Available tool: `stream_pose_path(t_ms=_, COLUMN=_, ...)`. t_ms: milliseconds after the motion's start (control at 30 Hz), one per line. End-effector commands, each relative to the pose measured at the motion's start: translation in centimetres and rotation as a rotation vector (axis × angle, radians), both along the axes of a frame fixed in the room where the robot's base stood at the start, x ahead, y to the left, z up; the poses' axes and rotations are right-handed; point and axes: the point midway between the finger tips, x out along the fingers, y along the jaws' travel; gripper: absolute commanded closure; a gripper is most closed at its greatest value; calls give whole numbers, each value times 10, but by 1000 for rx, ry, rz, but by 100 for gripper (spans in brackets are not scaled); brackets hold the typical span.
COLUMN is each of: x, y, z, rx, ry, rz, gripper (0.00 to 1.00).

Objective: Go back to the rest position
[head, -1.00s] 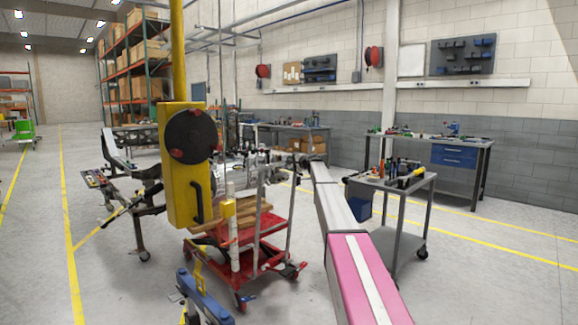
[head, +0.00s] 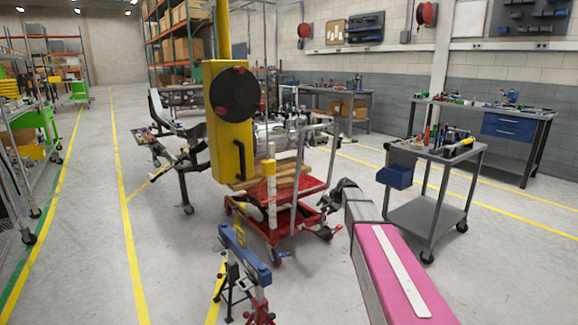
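My arm, with a pink link and a grey link, reaches from the lower right toward the middle of the head view. The dark end of the arm, where my gripper (head: 345,188) is, shows small beside the red wheeled lift cart (head: 285,212). The fingers are too small and dark to tell whether they are open or shut, or whether they hold anything. I cannot tell whether the arm's end touches the cart's frame or is only in front of it.
A yellow hoist box (head: 228,150) hangs left of the arm. A grey tool cart (head: 432,215) with a blue bin (head: 395,176) stands close to the right. A blue-topped stand (head: 244,255) is at the front. Open floor (head: 75,230) lies to the left, with shelves beyond.

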Motion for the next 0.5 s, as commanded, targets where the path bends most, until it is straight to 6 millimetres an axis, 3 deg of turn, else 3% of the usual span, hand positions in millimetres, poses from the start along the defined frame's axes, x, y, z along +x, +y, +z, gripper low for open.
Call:
stream_pose_path(t_ms=33, x=-43, y=3, z=-15, rx=-46, ry=30, rz=30, gripper=45)
stream_pose_path(t_ms=300, x=-208, y=-1, z=-79, rx=-307, ry=190, rz=203, gripper=45)
stream_pose_path(t_ms=500, x=-313, y=-13, z=-102, rx=-474, ry=303, rz=321, gripper=45)
